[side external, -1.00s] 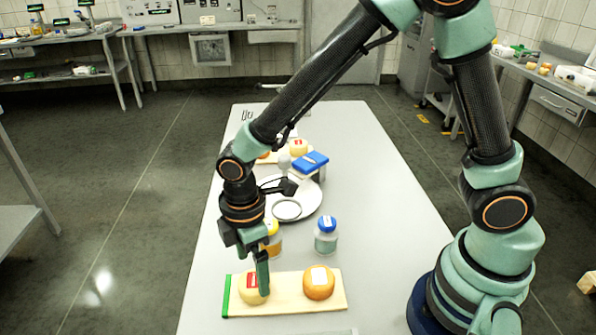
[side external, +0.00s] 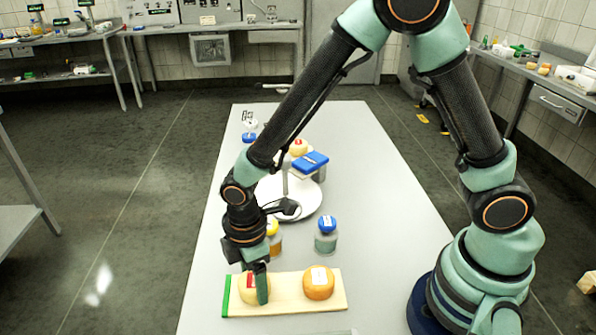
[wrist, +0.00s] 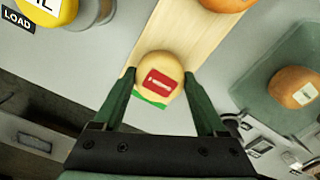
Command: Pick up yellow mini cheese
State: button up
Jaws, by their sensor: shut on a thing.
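The yellow mini cheese (side external: 247,293) with a red label is at the left, green-edged end of a wooden board (side external: 285,305). My gripper (side external: 257,292) is over it, pointing down, with one finger covering part of the cheese in the side view. In the wrist view the yellow cheese (wrist: 160,68) is between the two fingers of my gripper (wrist: 160,80), its red label facing the camera. The fingers are shut on its sides. I cannot tell whether it is clear of the board.
An orange cheese (side external: 319,284) with a white label sits on the same board to the right. Behind stand a blue-lidded jar (side external: 326,238) and a yellow-lidded jar (side external: 273,236), partly hidden. A white round plate (side external: 302,207) and a blue-topped box (side external: 311,162) are farther back. The table's right side is clear.

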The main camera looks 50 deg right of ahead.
aim_at(253, 279)
notch_tip(253, 279, up, 20)
jog(key=f, duration=0.1)
jog(key=w+d+r, duration=0.1)
jog(key=w+d, duration=0.4)
jog(key=d, duration=0.5)
jog(key=w+d+r, duration=0.1)
jog(key=w+d, duration=0.4)
jog(key=d, duration=0.5)
jog(key=f, duration=1.5)
jog(key=shift+w+d, duration=0.2)
jog(key=shift+f, duration=2.4)
jog(key=shift+f, duration=0.1)
